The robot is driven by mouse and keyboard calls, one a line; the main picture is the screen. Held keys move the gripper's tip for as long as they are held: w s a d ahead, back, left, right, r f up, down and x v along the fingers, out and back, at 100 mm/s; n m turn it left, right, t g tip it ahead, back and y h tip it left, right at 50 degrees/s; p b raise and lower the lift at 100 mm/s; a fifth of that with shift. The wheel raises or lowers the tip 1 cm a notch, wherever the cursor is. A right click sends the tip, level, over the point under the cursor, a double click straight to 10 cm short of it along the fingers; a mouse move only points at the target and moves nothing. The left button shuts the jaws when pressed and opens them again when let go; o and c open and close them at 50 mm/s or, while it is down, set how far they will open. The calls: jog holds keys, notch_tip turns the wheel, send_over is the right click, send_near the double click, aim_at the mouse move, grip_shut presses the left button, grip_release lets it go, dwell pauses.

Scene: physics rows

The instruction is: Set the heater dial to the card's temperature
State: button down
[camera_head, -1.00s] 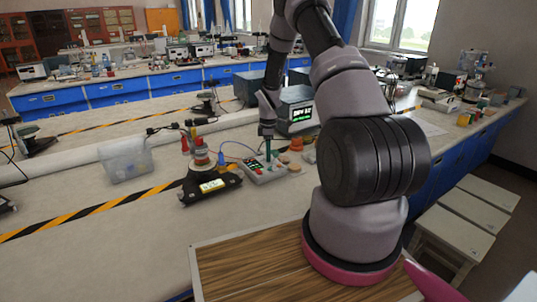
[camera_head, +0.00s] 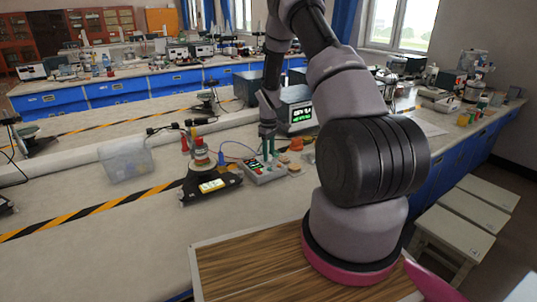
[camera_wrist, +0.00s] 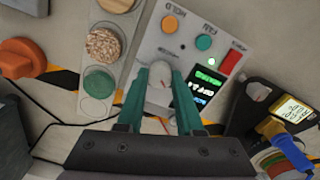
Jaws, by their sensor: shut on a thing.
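The heater box (camera_head: 262,172) is a low grey unit on the bench in the head view. In the wrist view its sloped panel (camera_wrist: 172,35) carries a whitish dial (camera_wrist: 160,72), a small lit display (camera_wrist: 198,97), round orange and teal buttons, a red switch and a lit green lamp. My gripper (camera_wrist: 160,80) has teal fingers shut on the dial, one on either side. It also shows from the head camera (camera_head: 268,148). The digits on the display are too small and tilted to read. I cannot pick out the card with certainty.
A black device (camera_head: 211,186) with a yellowish readout stands left of the heater box. A strip with round pads (camera_wrist: 101,45) and an orange knob (camera_wrist: 22,57) lie beside it. A grey instrument (camera_head: 293,110) with a green screen stands behind. Bench is clear at front left.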

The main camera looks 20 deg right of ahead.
jog(key=m, duration=0.4)
jog(key=shift+m, duration=0.3)
jog(key=m, duration=1.4)
jog(key=shift+d+m, duration=0.1)
jog(key=shift+m, duration=0.2)
jog(key=c, duration=0.5)
grip_release()
jog(key=shift+c, duration=0.2)
jog(key=shift+r, duration=0.1)
